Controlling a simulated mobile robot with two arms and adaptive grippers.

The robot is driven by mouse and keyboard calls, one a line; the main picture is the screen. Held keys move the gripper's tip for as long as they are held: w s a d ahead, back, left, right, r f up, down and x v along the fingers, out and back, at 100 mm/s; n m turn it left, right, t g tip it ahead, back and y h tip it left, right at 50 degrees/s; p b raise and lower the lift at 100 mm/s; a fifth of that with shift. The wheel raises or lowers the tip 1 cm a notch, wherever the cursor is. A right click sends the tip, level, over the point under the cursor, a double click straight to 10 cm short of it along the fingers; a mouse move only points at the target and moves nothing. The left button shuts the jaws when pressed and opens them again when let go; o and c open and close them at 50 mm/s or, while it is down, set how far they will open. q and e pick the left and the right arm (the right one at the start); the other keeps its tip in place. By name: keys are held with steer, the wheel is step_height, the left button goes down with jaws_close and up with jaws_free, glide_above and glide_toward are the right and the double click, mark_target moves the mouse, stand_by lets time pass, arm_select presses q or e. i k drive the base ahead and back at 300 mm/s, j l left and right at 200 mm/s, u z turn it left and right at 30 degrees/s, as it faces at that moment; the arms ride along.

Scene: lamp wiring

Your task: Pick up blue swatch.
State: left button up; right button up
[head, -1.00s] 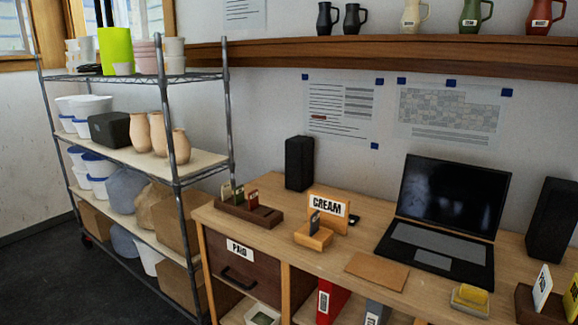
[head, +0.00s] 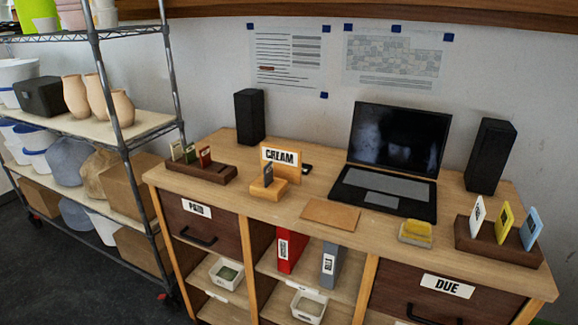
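A light blue card, the blue swatch (head: 530,229), stands upright and slightly tilted in a dark wooden holder (head: 483,244) at the right end of the desk. A yellow card (head: 504,222) and a white card (head: 477,216) stand to its left in the same holder. At the desk's left end another dark holder (head: 218,172) carries several small dark-toned swatches. A small grey swatch (head: 268,174) stands in a light wood block before the CREAM sign (head: 280,160). Neither of my grippers is in view.
A wooden desk (head: 320,188) carries a laptop (head: 396,150), two black speakers (head: 490,155), a brown mat (head: 331,213) and a yellow sponge-like block (head: 416,229) in a dish. A wire shelf (head: 150,130) stands at the left. Drawers marked PAID and DUE (head: 447,286) are shut.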

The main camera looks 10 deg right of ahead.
mark_target(269, 171)
steer(key=z, duration=0.3)
steer(key=i+l+u, duration=0.1)
steer(key=i+l, duration=0.15)
steer(key=l, duration=0.25)
steer(key=i+j, duration=0.15)
steer(key=i, duration=0.65)
steer(key=j+u, duration=0.05)
